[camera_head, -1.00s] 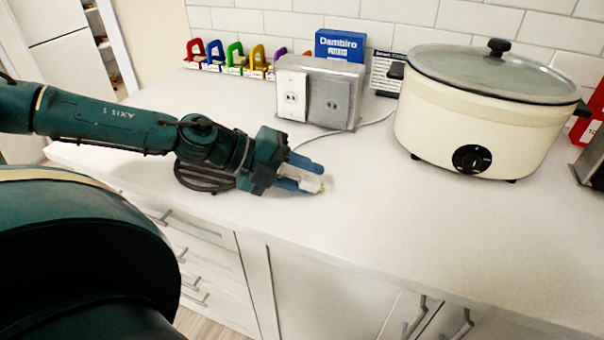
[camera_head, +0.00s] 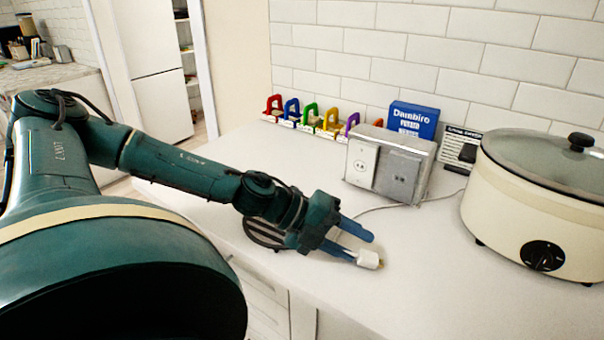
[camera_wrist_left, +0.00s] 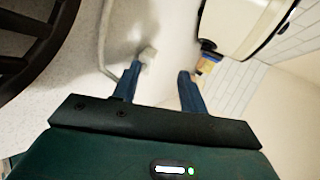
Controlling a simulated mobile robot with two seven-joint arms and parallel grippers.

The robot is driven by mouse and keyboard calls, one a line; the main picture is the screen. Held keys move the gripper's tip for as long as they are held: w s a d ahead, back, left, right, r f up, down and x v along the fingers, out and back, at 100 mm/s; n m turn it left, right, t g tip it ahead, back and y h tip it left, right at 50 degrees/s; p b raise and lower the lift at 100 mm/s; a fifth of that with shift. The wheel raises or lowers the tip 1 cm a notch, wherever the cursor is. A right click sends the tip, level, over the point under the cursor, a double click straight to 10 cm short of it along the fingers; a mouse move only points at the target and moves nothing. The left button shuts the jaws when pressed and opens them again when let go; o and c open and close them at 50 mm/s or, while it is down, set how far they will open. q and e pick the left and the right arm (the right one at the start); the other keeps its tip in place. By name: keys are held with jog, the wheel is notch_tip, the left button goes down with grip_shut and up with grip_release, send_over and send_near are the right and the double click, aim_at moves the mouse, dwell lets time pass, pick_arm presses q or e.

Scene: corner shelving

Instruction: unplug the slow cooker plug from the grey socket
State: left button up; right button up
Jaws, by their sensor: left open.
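The cream slow cooker (camera_head: 540,205) stands at the right. My right gripper is not in view.
A dark round rack (camera_head: 265,233) lies under my left wrist. Coloured padlock-like items (camera_head: 331,122) line the wall, beside a blue box (camera_head: 413,119). The counter (camera_head: 440,285) is clear in front.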

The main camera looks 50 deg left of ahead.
pick_arm(q)
jog(key=b+v, duration=0.1)
jog(key=v, duration=0.9)
jog(key=shift+b, duration=0.35)
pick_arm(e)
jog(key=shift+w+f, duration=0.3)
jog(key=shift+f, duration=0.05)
